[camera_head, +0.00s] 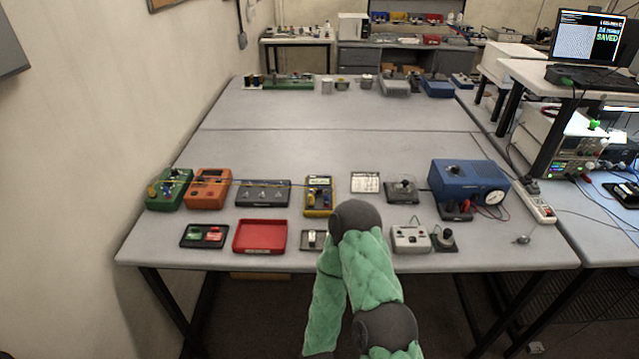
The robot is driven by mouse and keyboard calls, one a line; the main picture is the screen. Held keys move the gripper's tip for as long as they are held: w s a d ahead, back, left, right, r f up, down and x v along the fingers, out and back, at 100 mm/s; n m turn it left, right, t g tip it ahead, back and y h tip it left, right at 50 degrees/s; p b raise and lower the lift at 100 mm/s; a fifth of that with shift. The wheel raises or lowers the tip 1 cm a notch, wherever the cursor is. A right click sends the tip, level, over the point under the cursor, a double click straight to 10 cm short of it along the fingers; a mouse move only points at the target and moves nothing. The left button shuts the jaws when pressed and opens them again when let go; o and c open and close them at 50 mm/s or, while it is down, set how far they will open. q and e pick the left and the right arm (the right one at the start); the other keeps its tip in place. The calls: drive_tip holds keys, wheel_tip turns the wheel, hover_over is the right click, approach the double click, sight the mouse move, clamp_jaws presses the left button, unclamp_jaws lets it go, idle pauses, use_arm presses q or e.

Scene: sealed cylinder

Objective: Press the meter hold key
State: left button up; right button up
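An orange box with a small dark display (208,188) stands at the left of the near table and looks like a meter. A yellow-framed instrument with a pale face (319,195) stands near the middle and could also be a meter. The hold key is too small to make out on either one. A blue box with a round white dial (468,188) stands at the right. One of my arms, in green sleeves with dark joints, rises from the bottom centre in front of the table's near edge. Neither gripper shows.
A green box (170,189) stands beside the orange one, with thin leads running across. A dark box (263,193), red tray (260,236) and grey box (410,238) sit nearby. The table's middle (300,145) is clear. A wall borders the left.

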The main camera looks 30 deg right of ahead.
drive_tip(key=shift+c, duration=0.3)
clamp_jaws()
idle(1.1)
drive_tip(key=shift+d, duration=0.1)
